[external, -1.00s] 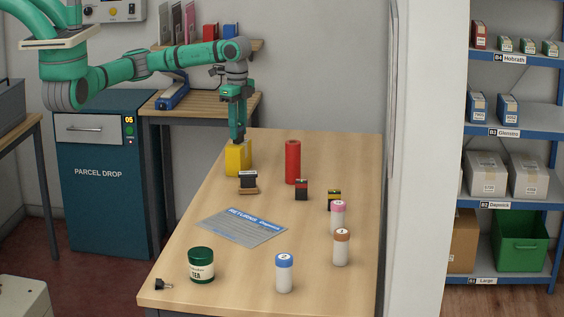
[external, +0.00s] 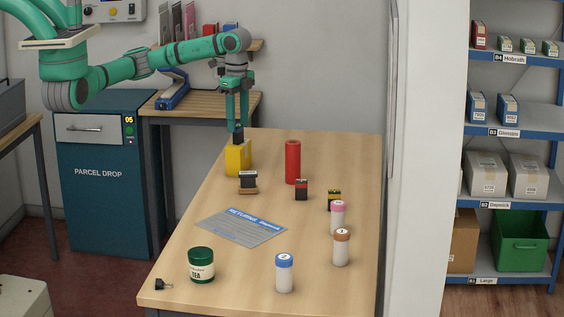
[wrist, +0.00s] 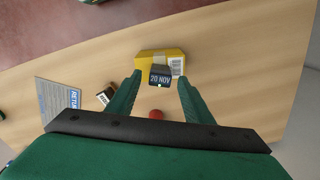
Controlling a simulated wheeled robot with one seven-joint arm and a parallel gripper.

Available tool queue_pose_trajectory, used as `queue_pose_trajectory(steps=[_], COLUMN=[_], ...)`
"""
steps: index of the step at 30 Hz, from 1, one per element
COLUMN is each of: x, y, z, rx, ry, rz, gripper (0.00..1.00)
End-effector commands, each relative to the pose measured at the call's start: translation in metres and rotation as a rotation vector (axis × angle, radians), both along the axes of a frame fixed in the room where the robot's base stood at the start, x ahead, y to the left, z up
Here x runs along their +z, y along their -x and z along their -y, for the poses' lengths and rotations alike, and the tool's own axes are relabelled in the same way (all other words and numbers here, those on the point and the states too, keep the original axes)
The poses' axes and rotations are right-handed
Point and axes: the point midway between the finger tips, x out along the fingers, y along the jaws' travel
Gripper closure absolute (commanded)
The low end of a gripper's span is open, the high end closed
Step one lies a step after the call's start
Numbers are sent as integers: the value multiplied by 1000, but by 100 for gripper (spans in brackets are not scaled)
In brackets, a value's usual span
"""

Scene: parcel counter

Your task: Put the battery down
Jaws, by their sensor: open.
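A dark block (external: 238,134), seemingly the battery, stands on top of the yellow box (external: 238,158) near the far left of the counter. In the wrist view this dark block (wrist: 160,76) shows a "20 NOV" label and a small green light, with the yellow box (wrist: 150,57) under it. My gripper (external: 238,124) is open just above the block. In the wrist view my gripper's (wrist: 159,82) fingers stand apart on either side of the block, with gaps visible.
A small black item on a wooden base (external: 248,184), a red cylinder (external: 293,162), a red-and-black block (external: 301,190) and a yellow-and-black block (external: 334,197) stand nearby. The returns sheet (external: 241,227), tea jar (external: 201,266) and several capped bottles (external: 284,274) are nearer the front.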

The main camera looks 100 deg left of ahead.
Motion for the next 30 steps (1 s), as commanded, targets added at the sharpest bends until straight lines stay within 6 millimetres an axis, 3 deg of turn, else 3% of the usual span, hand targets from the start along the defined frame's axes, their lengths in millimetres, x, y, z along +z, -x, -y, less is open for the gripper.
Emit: queue_pose_trajectory(steps=[6, 13, 19, 30], x=[46, 81, 93, 94], y=[-1, -1, 0, 0], z=[0, 0, 0, 0], rx=[-1, -1, 0, 0], ry=[0, -1, 0, 0], rz=[2, 0, 0, 0], gripper=[53, 53, 53, 53])
